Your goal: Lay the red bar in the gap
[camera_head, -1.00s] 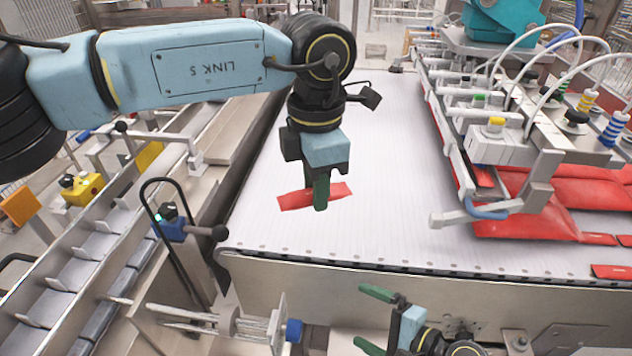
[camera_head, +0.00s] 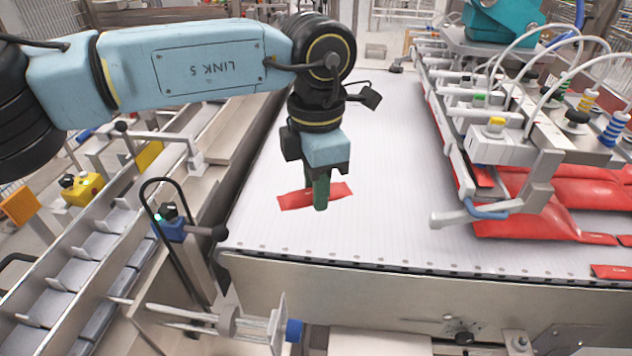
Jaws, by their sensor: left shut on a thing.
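The red bar (camera_head: 293,200) is a flat red wrapped packet over the left part of the white belt (camera_head: 360,150). My left gripper (camera_head: 320,200) points down and is shut on the bar's middle, with the ends sticking out on both sides. I cannot tell whether the bar touches the belt or hangs just above it. Other red packets (camera_head: 530,222) lie on the belt's right side, partly hidden under the vacuum picker (camera_head: 500,145). Which opening is the gap is not clear. My right gripper is not in view.
A conveyor with metal compartments (camera_head: 75,270), empty where visible, runs along the left. The picker's arm end (camera_head: 440,219) sticks out over the belt. The belt's middle is clear.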

